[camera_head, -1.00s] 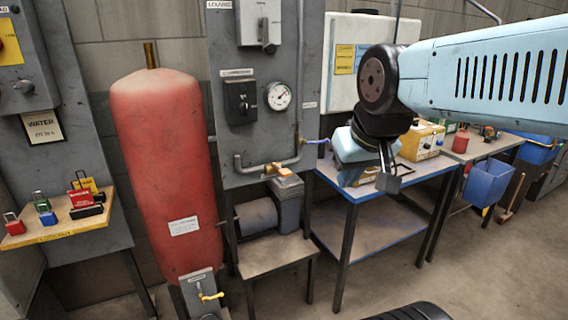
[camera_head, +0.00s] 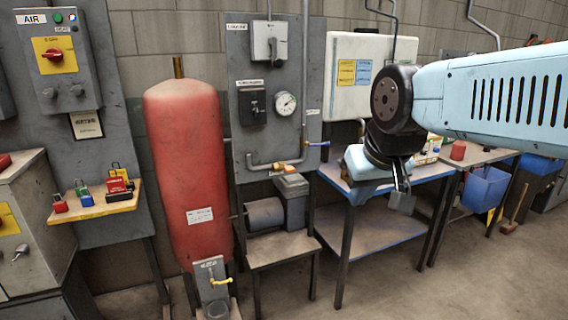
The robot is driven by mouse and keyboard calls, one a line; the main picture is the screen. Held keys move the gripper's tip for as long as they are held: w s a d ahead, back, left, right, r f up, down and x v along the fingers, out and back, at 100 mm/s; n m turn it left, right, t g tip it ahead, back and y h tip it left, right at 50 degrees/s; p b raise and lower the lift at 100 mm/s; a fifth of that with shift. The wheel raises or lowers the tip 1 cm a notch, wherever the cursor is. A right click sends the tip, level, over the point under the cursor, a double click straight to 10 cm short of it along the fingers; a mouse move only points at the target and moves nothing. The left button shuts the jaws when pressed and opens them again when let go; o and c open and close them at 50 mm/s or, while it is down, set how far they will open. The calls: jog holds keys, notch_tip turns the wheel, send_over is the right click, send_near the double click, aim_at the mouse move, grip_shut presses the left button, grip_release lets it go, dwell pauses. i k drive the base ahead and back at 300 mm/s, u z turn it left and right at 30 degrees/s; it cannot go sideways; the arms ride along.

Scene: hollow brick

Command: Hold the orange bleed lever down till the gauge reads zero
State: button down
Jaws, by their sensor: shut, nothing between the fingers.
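The orange lever (camera_head: 286,165) sits on the pipe low on the grey panel (camera_head: 284,136). It is small, and its exact tilt is hard to tell. The round white gauge (camera_head: 285,103) is on the same panel above it; its needle reading is too small to make out. My gripper (camera_head: 402,199) hangs to the right of the panel, in front of the blue-edged bench, apart from the lever. It is shut and empty, with its fingertips pointing down.
A red tank (camera_head: 188,170) stands left of the panel, with a yellow-handled valve (camera_head: 221,281) at its foot. A blue-handled valve (camera_head: 317,143) is at the panel's right edge. Below are a small stand (camera_head: 278,248) and a blue-edged bench (camera_head: 376,230). The floor in front looks clear.

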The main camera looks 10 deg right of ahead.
aim_at(288, 168)
jog(key=z, duration=0.25)
jog(key=i, duration=0.55)
jog(key=z, duration=0.55)
jog(key=i, duration=0.75)
jog(key=u, duration=0.1)
